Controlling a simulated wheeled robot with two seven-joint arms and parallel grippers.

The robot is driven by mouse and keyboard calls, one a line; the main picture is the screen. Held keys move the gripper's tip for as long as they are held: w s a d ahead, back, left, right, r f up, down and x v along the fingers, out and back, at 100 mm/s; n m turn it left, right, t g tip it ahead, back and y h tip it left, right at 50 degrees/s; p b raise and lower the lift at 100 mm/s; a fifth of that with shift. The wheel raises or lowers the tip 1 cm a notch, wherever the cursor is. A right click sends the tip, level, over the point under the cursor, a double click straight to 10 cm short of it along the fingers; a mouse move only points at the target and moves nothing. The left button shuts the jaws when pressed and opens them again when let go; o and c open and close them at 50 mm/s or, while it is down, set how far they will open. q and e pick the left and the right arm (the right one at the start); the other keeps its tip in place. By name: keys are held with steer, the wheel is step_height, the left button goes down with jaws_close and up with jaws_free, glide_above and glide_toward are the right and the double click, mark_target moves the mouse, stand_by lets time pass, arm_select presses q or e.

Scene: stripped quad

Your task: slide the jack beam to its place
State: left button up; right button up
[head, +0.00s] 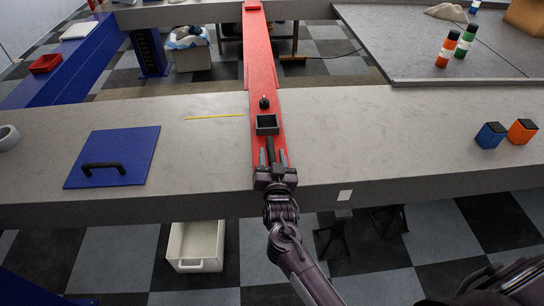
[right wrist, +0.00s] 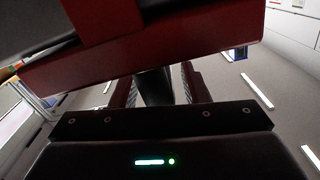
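The jack beam (head: 262,65) is a long red bar. It lies across the grey near counter and reaches back to the far counter. A black open box (head: 267,124), a small black knob (head: 264,102) and a dark bar handle (head: 270,146) are on its near end. My right gripper (head: 273,158) is at this near end, its fingers on either side of the handle with a gap showing. In the right wrist view a dark post (right wrist: 154,87) stands between the open fingers, under a red part. A yellow line (head: 214,117) marks the counter left of the beam. My left gripper is not visible.
A blue plate with a black handle (head: 135,142) lies on the counter at left. Blue (head: 490,135) and orange (head: 522,131) containers stand at right. The counter beside the yellow line is clear. A white bin (head: 196,246) is on the floor.

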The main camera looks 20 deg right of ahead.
steer(key=shift+s+f, duration=0.1)
steer(key=shift+s, duration=0.15)
steer(key=b+v, duration=0.1)
steer(key=v, duration=0.6)
steer(key=shift+s+b, duration=0.15)
steer(key=shift+b, duration=0.25)
